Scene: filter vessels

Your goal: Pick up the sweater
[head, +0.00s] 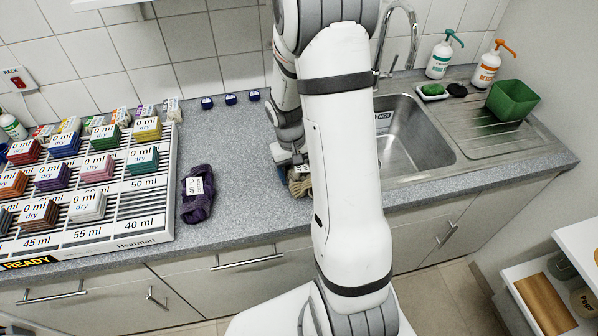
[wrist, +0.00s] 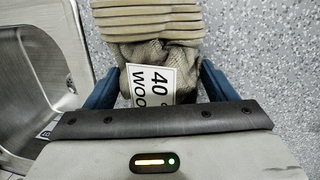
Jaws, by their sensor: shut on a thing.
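A beige-brown knitted garment (head: 301,187), which looks like the sweater, is at the counter's front, left of the sink. In the head view my gripper (head: 288,172) is at the garment, partly hidden by my arm. I cannot tell whether the garment touches the counter. A second knitted bundle (head: 197,212), dark purple with a white tag, lies to the left.
A rack (head: 150,225) of coloured, labelled blocks stands at left. Several small dark blue caps (head: 231,99) lie near the wall. The sink (head: 410,140) is right of my arm, with pump bottles (head: 487,65) and a green container (head: 512,100) beyond. The counter between rack and arm is mostly clear.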

